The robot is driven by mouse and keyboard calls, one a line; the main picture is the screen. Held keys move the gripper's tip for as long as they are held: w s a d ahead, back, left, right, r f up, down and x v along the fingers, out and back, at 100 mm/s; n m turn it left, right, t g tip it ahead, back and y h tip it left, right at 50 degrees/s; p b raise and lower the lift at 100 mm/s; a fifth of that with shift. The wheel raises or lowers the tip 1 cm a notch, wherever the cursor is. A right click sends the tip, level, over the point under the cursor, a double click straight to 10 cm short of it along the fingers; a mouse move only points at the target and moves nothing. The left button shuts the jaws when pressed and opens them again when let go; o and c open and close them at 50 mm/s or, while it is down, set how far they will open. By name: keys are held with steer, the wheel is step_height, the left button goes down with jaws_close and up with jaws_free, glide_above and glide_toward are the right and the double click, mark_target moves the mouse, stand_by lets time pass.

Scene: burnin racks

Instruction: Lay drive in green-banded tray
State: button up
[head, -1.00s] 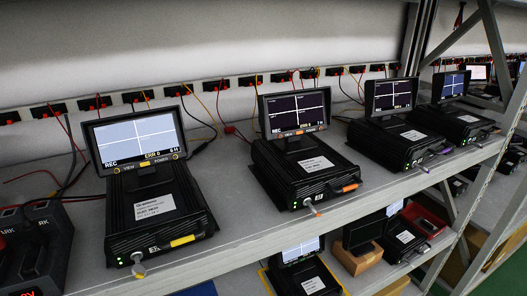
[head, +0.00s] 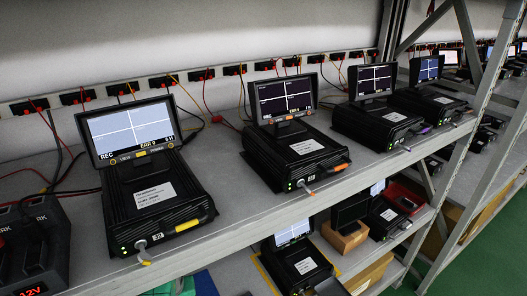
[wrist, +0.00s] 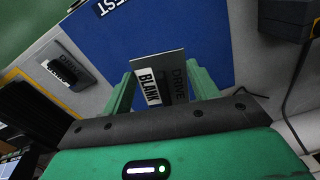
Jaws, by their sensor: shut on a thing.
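My gripper (wrist: 160,88) shows in the wrist view with its two green fingers on either side of a dark drive (wrist: 174,70). The drive has a white label reading BLANK and the word DRIVE, and the gripper is shut on it. A blue mat (wrist: 200,35) with partly cut-off white lettering lies behind the held drive. The gripper is not in the head view. I cannot make out a green-banded tray in either view.
Several black recorders with screens, the nearest one (head: 160,205) at left, stand on the upper shelf (head: 235,205). A red tray (head: 415,190) is on the lower shelf.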

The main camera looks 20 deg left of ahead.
steer(key=s+d+f+m, duration=0.1)
steer(key=d+m, duration=0.3)
steer(key=d, duration=1.5)
steer(key=s+d+f+m, duration=0.2)
steer(key=d+m, duration=0.3)
steer(key=d, duration=1.3)
step_height(320, 180, up, 46)
steer(key=p, duration=4.5)
steer(key=shift+w+d+f, duration=0.15)
steer(key=shift+d+f, duration=0.1)
